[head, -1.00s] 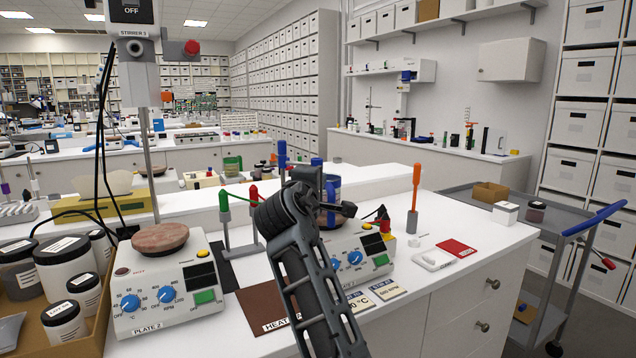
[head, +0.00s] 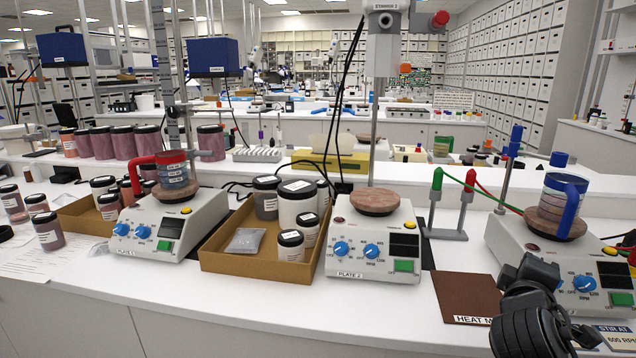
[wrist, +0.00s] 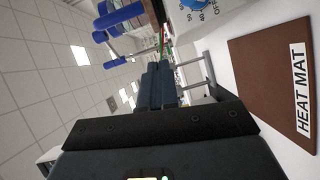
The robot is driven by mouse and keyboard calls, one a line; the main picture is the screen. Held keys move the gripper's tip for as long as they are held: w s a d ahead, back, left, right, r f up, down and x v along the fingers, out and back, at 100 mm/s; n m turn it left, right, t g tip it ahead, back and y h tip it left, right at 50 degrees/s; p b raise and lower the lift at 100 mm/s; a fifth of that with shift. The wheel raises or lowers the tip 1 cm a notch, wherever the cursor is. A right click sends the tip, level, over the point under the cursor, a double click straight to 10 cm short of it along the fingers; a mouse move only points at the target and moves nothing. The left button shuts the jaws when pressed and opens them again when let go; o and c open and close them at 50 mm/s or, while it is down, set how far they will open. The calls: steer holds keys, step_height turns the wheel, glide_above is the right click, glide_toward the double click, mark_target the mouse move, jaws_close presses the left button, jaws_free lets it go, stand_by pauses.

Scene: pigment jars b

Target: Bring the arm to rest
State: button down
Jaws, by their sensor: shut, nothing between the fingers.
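My gripper (wrist: 158,78) shows in the wrist view with its two dark fingers together and nothing between them. The fingers are beside the brown heat mat (wrist: 262,82) in that picture, and appear clear of it. In the head view, dark links of my arm stand at the lower right, in front of the heat mat (head: 467,298) and the right-hand hot plate (head: 505,238). I cannot make out the fingertips in the head view.
A blue-handled beaker (head: 562,200) stands on the right-hand plate. A cardboard tray (head: 255,262) holds jars. Plate 1 (head: 165,230) carries a red-handled beaker (head: 172,172). Red and green clamp posts (head: 437,205) stand near the right-hand plate.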

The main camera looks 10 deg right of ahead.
steer(key=s+a+f+t+y, duration=0.1)
steer(key=s+a+f+y, duration=0.3)
steer(key=s+a+f, duration=0.55)
steer(key=s+a+f+t+y, duration=0.1)
steer(key=s+a+f+y, duration=0.4)
steer(key=s, duration=0.7)
steer(key=s+a+r+m+y, duration=0.1)
steer(key=s+a+r+m, duration=0.1)
steer(key=s, duration=0.6)
steer(key=s+a+r+m+y, duration=0.1)
steer(key=s+a+r+m, duration=0.1)
steer(key=s, duration=0.5)
steer(key=s+a+r+m, duration=0.3)
steer(key=s, duration=0.5)
steer(key=shift+s+m+y, duration=0.3)
steer(key=shift+m+y, duration=0.1)
